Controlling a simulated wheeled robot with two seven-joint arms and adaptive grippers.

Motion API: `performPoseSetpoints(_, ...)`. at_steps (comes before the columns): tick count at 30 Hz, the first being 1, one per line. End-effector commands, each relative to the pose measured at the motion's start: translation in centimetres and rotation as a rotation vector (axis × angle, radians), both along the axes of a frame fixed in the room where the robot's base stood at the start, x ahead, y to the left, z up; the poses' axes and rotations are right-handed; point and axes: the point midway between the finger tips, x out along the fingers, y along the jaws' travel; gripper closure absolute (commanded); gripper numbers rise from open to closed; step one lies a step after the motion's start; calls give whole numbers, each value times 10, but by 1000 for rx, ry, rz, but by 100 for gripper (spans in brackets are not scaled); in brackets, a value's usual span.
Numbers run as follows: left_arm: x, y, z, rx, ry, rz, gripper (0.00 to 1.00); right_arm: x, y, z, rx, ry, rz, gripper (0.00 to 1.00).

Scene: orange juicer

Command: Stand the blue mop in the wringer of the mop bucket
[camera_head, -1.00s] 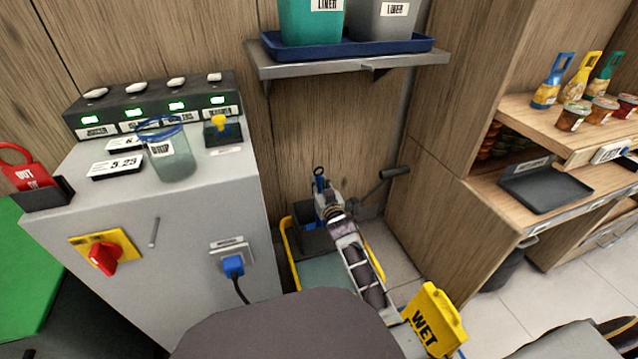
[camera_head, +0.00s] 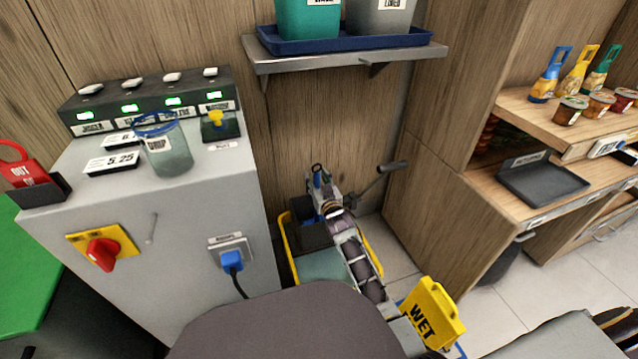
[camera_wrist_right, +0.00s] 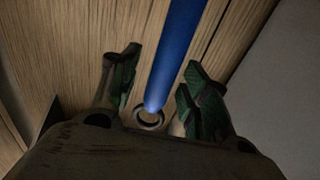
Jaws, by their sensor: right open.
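The blue mop's handle (camera_head: 317,179) shows upright as a short length with a dark ring at its top, above the mop bucket (camera_head: 283,246). The bucket is yellow with a dark grey wringer (camera_head: 308,237) and a lever (camera_head: 380,180) reaching up to the right. My right gripper (camera_head: 324,194) is at the handle near its top. In the right wrist view the blue handle (camera_wrist_right: 182,45) runs between the open fingers of my right gripper (camera_wrist_right: 158,85), ending at the ring. The mop's lower end is hidden, so I cannot tell whether it sits in the wringer. My left gripper is not in view.
A grey cabinet (camera_head: 180,215) stands to the left, with a blue plug and cord. A shelf (camera_head: 340,62) with a blue tray hangs above. A yellow wet-floor sign (camera_head: 433,312) stands in front right. A wooden counter (camera_head: 450,200) stands to the right.

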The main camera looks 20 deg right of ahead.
Motion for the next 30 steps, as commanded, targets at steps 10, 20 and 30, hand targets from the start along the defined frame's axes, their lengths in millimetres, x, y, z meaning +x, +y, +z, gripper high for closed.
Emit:
performPoseSetpoints(10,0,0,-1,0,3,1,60,-13,0,0,0,-2,0,54)
performPoseSetpoints(20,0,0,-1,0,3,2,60,-41,-1,0,0,-2,0,54)
performPoseSetpoints(30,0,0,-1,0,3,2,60,-70,-1,1,0,-2,0,54)
